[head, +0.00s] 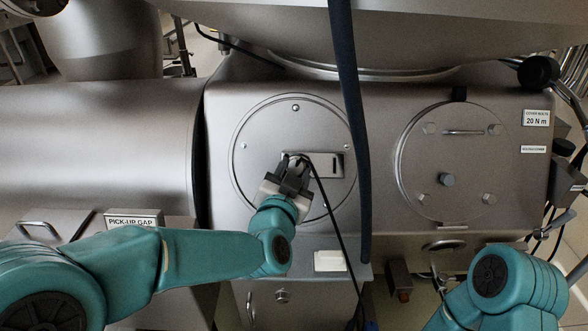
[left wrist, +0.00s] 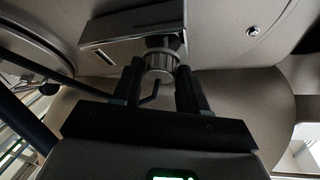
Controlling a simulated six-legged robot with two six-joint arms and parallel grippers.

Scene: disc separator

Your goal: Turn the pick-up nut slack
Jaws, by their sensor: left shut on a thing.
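The pick-up nut is a small knurled metal knob (left wrist: 161,63) with a dark collar behind it, just below a metal block in the left wrist view. The block is a rectangular metal plate (head: 329,168) on a round cover (head: 256,136) in the head view. My left gripper (head: 292,168) is at the plate's left end. In the left wrist view its two dark fingers (left wrist: 161,76) stand either side of the nut, shut on it. A thin bent dark rod shows below the nut. In the head view the gripper hides the nut. My right gripper is out of view.
A dark hose (head: 349,110) hangs just right of the plate. A thin black cable (head: 328,210) runs down from near my left gripper. A second round bolted cover (head: 450,155) is to the right. A PICK-UP GAP sign (head: 134,220) stands at lower left.

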